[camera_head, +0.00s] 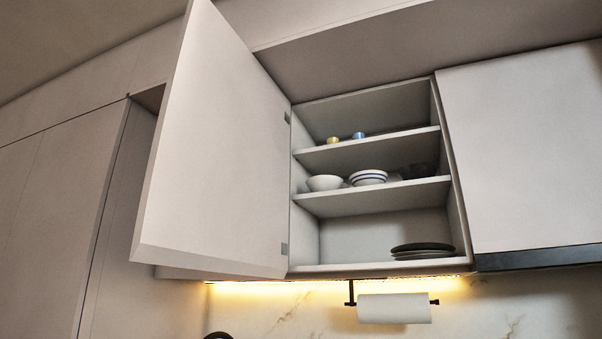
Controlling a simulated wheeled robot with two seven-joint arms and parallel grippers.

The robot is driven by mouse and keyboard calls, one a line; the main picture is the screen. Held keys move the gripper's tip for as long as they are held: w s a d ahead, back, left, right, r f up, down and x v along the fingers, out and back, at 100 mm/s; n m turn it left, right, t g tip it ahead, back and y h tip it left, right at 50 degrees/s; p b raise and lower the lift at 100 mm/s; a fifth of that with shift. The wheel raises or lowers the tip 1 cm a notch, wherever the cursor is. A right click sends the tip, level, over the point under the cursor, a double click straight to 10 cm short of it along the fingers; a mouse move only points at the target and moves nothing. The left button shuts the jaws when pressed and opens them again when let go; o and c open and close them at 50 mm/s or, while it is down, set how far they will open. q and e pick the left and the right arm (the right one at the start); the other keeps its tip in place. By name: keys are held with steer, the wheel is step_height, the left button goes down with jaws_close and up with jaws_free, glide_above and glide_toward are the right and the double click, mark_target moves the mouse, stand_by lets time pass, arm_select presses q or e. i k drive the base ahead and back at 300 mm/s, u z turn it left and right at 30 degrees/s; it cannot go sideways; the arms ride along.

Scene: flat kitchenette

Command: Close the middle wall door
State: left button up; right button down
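A wall cabinet door (215,150) stands wide open in the head view, hinged at the left side of an open wall cabinet (370,226). The door swings out toward me and to the left. Its hinges show as small dark marks along its right edge. The cabinet has two shelves and a bottom. Neither of my grippers shows in the head view.
Bowls (325,182) and striped dishes (368,177) stand on the middle shelf, with two small cups on the upper one. Dark plates (422,250) lie on the bottom. A closed cabinet door (525,150) is at right. A paper towel roll (394,308) hangs below.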

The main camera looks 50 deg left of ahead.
mark_target(216, 194)
steer(key=z, duration=1.8)
steer(key=k, duration=2.1)
steer(key=u, duration=2.4)
steer(key=k, duration=0.5)
steer(key=u, duration=1)
steer(key=i, duration=1.1)
steer(key=z, duration=1.6)
